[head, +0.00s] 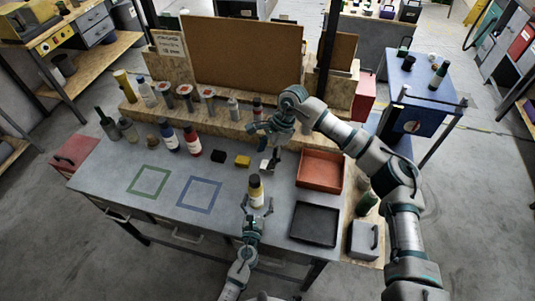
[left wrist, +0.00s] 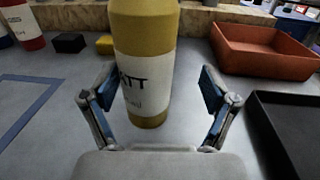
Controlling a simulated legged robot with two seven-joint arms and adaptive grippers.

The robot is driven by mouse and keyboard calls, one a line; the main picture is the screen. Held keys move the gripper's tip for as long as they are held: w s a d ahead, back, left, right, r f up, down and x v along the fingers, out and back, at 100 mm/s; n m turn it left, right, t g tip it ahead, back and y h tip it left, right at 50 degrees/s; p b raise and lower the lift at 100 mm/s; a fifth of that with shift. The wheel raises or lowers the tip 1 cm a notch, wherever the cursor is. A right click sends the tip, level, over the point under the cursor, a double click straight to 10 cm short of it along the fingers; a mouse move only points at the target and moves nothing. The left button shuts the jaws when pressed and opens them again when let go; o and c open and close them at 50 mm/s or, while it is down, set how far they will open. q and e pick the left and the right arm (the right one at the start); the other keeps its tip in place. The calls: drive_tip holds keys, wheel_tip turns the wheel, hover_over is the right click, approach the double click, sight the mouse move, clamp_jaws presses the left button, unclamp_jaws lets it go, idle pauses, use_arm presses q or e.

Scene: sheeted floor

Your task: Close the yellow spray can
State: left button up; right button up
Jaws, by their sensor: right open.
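The yellow spray can (head: 255,194) stands upright near the front of the grey table, with a white label and a dark top in the head view. In the left wrist view the can (left wrist: 146,50) fills the middle and its top is cut off. My left gripper (head: 257,206) is open, its fingers on either side of the can's lower part; the left finger is close to it, with a gap at the right one. My right gripper (head: 263,146) is open above the table behind the can. Whether a cap is on the can is too small to tell.
An orange tray (head: 320,171) and a black tray (head: 314,224) lie to the right. A black block (head: 218,156) and a yellow block (head: 242,161) lie behind left. Red (head: 192,141) and blue (head: 168,138) bottles stand farther left. Green and blue outlined squares are empty.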

sight(255, 202)
use_arm(q)
drive_tip(key=shift+s+a, duration=0.35)
drive_tip(key=shift+a, duration=0.15)
drive_tip(key=v, duration=0.4)
drive_tip(key=shift+s+a+f, duration=0.1)
drive_tip(key=shift+s+a, duration=0.15)
drive_tip(key=shift+s, duration=0.05)
drive_tip(key=s, duration=0.5)
drive_tip(key=shift+s+d, duration=0.15)
drive_tip(key=shift+s, duration=0.2)
drive_tip(key=shift+s+d, duration=0.1)
drive_tip(key=shift+s, duration=0.3)
drive_tip(key=shift+a, duration=0.6)
use_arm(e)
drive_tip(key=shift+a, duration=0.85)
